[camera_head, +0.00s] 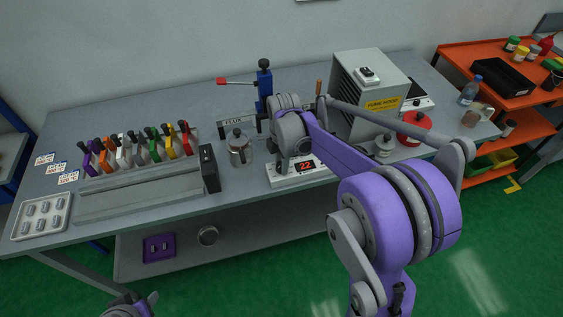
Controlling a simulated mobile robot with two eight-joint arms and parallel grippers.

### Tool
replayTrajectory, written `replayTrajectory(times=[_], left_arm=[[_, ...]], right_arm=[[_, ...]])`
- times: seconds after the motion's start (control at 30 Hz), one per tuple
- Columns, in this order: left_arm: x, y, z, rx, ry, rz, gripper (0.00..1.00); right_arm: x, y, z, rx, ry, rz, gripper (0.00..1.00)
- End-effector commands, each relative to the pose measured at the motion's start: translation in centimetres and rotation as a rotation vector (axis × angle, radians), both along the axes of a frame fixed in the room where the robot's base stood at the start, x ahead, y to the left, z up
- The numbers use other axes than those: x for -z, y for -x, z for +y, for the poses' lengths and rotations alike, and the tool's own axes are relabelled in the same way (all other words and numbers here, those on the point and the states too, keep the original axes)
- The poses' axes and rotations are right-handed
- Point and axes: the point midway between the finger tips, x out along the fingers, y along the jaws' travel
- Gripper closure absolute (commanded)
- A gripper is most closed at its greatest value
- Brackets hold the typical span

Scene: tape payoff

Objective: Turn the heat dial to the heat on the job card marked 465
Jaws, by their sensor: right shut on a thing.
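A white heating unit (313,178) stands at the front of the grey bench, and its red display (306,166) reads 22. My right arm reaches in from the lower right. Its gripper (281,167) points down at the left part of the unit and is shut on the heat dial, which the gripper and wrist mostly hide. Several small job cards (68,178) lie at the bench's left end; their numbers are too small to read, so I cannot tell which is 465. My left gripper (132,306) is partly in view at the bottom edge, away from the bench and cut off.
A rack of coloured-handled tools (140,150), a blister tray (42,217) and a glass pot (238,147) stand left of the unit. A blue clamp stand (265,88) is behind it. A fume hood (372,88) and a red pot (414,128) are to the right.

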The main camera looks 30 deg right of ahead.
Motion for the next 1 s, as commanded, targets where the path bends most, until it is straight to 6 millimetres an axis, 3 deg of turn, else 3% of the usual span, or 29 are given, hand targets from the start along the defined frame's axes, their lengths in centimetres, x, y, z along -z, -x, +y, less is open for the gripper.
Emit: replayTrajectory(times=[0.37, 1.0], left_arm=[[0.9, 0.3, 0.0, 0.0, 0.0, 0.006, 0.5], [2.4, 0.8, 0.0, 0.0, 0.0, 0.015, 0.5]], right_arm=[[0.1, 0.0, 0.1, 0.214, 0.001, -0.001, 1.0], [0.0, 0.0, 0.1, 0.82, 0.002, -0.002, 1.0]])
